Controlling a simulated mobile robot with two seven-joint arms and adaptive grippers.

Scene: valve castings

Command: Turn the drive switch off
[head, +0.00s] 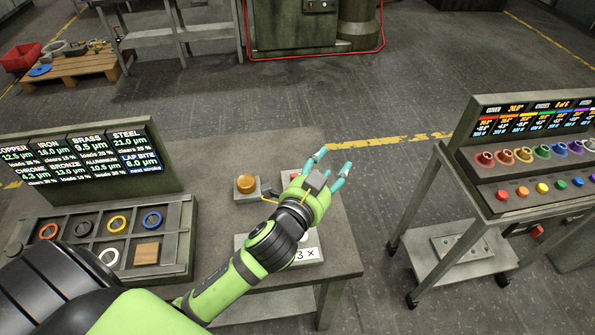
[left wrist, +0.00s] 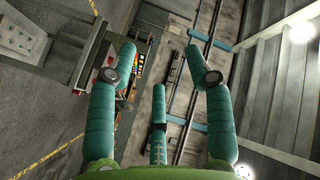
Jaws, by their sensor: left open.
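My left gripper (head: 331,168) reaches over the right side of the near bench (head: 345,245), its fingers spread and empty. In the left wrist view its three teal fingers (left wrist: 160,70) stand apart with nothing between them. A small box with a red and white face (head: 294,176) shows partly from behind the gripper; I cannot tell whether it is touched. A dark box with a red part (head: 536,231) hangs under the right cart's top, away from the gripper. No readable label marks either as the drive switch, and no switch position is legible. My right gripper is not in view.
An amber dome on a square base (head: 246,184) stands left of the gripper. A ring tray (head: 180,230) and display board (head: 90,160) fill the bench's left. A wheeled cart (head: 480,215) with coloured rings and buttons stands right. Floor between is clear.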

